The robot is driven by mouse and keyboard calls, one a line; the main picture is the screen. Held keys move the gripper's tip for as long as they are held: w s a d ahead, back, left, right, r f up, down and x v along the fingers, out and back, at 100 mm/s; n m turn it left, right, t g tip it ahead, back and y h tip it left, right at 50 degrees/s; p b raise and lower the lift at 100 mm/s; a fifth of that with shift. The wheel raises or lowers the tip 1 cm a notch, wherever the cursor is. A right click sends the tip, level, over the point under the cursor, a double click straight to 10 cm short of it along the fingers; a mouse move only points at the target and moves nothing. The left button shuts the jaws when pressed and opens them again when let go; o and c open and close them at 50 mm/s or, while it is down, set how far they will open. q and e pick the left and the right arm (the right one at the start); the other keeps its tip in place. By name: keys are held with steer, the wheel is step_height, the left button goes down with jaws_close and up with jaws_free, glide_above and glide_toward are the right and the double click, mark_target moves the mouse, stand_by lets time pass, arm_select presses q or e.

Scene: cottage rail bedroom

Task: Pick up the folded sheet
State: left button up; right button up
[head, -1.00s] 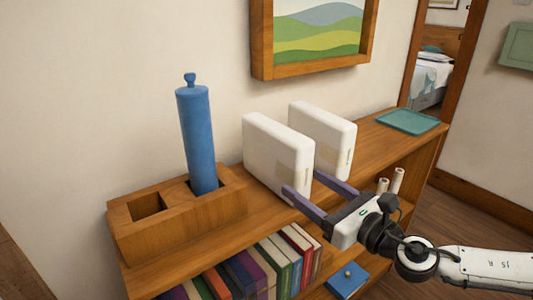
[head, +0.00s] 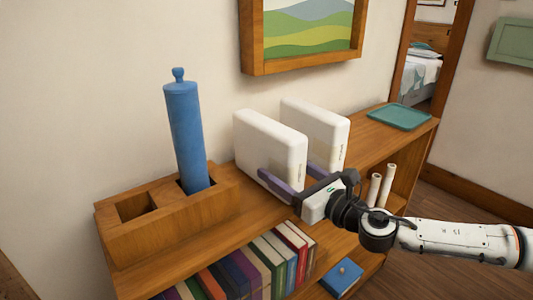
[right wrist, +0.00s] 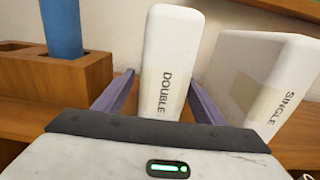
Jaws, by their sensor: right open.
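Two white folded sheets stand upright side by side on the shelf top. The left one (head: 270,146) is labelled DOUBLE in the right wrist view (right wrist: 168,62). The right one (head: 314,130) is labelled SINGLE in the right wrist view (right wrist: 262,80). My right gripper (head: 291,180) is open, with purple fingers. In the right wrist view its fingers (right wrist: 160,100) lie on either side of the DOUBLE sheet's near end, with the right finger in the gap between the sheets. Whether either finger touches the sheet cannot be told. My left gripper is not in view.
A wooden holder (head: 125,238) with a blue cylinder (head: 187,135) stands at the left. A teal tray (head: 400,117) lies at the far right end of the shelf. Books (head: 250,270) fill the lower shelf. Two white rolls (head: 388,185) stand right of the gripper.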

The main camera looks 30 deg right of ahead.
steer(key=w, duration=0.1)
steer(key=w+p, duration=0.1)
steer(key=w, duration=0.1)
steer(key=shift+w+r, duration=0.3)
steer(key=shift+r, duration=0.1)
steer(key=shift+w+a+f, duration=0.1)
steer(key=shift+w+f, duration=0.05)
steer(key=shift+w, duration=0.4)
steer(key=c, duration=1.3)
steer(key=shift+c, duration=1.4)
